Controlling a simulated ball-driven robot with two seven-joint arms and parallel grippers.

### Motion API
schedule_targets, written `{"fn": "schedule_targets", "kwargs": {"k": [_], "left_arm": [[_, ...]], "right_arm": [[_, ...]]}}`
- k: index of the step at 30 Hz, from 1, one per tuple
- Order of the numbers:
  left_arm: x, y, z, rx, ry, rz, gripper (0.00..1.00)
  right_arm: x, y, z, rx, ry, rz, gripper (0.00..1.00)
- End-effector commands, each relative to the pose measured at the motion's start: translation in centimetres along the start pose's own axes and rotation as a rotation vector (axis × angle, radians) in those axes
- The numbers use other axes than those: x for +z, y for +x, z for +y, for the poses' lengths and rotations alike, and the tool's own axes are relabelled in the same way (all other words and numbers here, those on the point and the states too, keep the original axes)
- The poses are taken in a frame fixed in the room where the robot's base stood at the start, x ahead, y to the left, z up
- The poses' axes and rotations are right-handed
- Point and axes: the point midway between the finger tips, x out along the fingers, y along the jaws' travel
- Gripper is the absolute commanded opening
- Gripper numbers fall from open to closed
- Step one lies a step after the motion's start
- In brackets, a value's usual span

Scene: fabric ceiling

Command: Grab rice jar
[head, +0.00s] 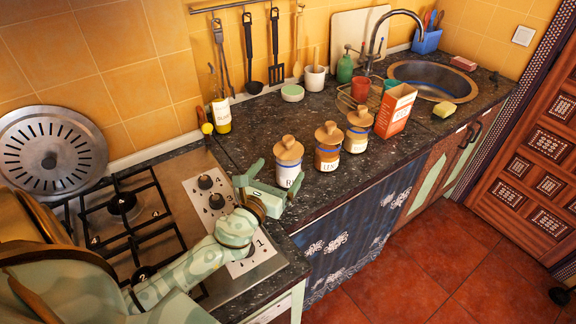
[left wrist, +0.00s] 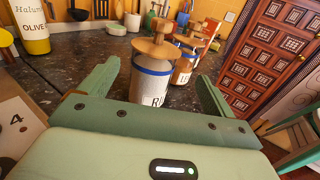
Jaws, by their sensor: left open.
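The rice jar (head: 288,172) stands upright on the dark countertop, nearest of three lidded jars. It is white with a blue band, a wooden knobbed lid and a partly visible label starting with "R". In the left wrist view the rice jar (left wrist: 152,84) stands ahead, between the lines of the fingers. My left gripper (head: 277,174) is open and empty, low over the counter, with its fingers pointing at the jar. The gripper (left wrist: 158,72) partly hides the jar's base. I cannot tell whether the fingertips reach past its sides. My right gripper is not in view.
A brown-labelled jar (head: 328,152) and another jar (head: 357,137) stand close behind to the right, then a red carton (head: 396,112). An olive oil bottle (head: 222,118) stands near the wall. The hob (head: 150,215) lies left. A sink (head: 432,80) is far right.

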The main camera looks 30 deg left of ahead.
Motion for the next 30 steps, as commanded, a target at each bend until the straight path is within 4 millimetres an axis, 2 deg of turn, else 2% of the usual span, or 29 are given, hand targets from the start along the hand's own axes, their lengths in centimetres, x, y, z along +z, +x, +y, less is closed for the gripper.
{"fn": "schedule_targets", "kwargs": {"k": [3, 10, 18, 26, 29, 30], "left_arm": [[0.0, 2.2, 0.0, 0.001, 0.000, -0.001, 0.89], [-0.1, 4.2, 0.2, 0.001, 0.000, 0.000, 0.89], [-0.1, 8.2, 0.8, 0.000, -0.001, 0.000, 0.89], [-0.1, 8.6, 0.8, 0.000, -0.001, 0.001, 0.89], [-0.1, 8.6, 0.8, 0.000, -0.001, 0.001, 0.64], [-0.1, 8.6, 0.8, 0.000, -0.001, 0.001, 0.53]], "right_arm": [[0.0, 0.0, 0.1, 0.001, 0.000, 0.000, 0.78], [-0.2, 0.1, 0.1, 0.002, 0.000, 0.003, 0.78], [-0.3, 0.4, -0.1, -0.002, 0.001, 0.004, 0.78], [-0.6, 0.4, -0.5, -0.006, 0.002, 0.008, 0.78], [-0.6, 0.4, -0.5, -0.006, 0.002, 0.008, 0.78], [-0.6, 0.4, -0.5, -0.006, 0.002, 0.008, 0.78]]}}
